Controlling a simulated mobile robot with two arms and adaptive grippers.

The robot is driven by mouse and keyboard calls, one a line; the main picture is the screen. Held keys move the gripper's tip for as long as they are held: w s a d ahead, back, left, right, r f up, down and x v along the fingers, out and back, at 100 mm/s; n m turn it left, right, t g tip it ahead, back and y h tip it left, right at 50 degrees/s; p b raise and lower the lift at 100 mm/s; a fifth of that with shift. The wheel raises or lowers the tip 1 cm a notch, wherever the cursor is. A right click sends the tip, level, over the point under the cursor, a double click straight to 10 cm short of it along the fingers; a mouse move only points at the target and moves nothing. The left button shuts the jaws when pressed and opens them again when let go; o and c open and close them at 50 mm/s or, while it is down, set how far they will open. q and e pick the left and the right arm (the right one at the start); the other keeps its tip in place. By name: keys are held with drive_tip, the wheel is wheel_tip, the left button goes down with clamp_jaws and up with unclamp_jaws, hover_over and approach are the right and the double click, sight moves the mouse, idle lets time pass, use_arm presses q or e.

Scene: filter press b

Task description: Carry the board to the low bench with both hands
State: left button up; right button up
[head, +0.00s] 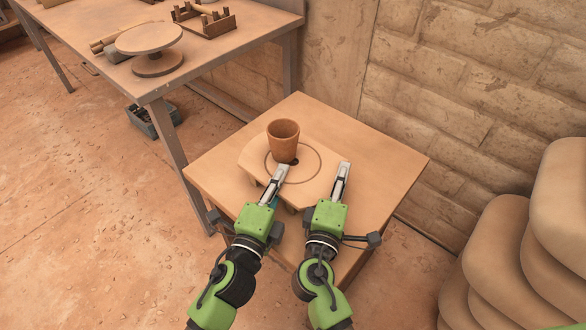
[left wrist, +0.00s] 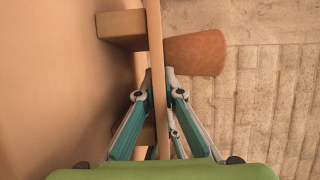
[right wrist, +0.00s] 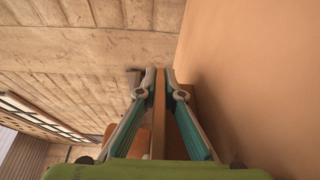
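The pale wooden board (head: 257,155), with a ring marked on it, lies flat over the low wooden bench (head: 385,150). A brown clay cup (head: 284,139) stands upright on the board. My left gripper (head: 283,171) has its fingers above and below the board's near edge and is shut on it. The left wrist view shows the board edge-on (left wrist: 155,35), with a block (left wrist: 121,29) under it. My right gripper (head: 344,168) is shut on the board's edge (right wrist: 159,100) further right. I cannot tell whether the blocks under the board touch the bench.
A taller workbench (head: 100,50) at the upper left holds a round turntable (head: 150,38) and a wooden rack (head: 207,20). A grey bin (head: 153,120) stands on the floor below. A brick wall (head: 470,90) is behind. Stacked sacks (head: 555,210) stand at the right.

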use_arm(q)
drive_tip(key=o, duration=0.4)
drive_tip(key=shift+r, duration=0.1)
use_arm(e)
drive_tip(key=o, duration=0.4)
use_arm(q)
drive_tip(key=shift+o, duration=0.2)
drive_tip(key=v, duration=1.1)
drive_tip(key=shift+s, duration=0.4)
drive_tip(key=shift+s+a, duration=0.1)
use_arm(e)
drive_tip(key=v, duration=1.2)
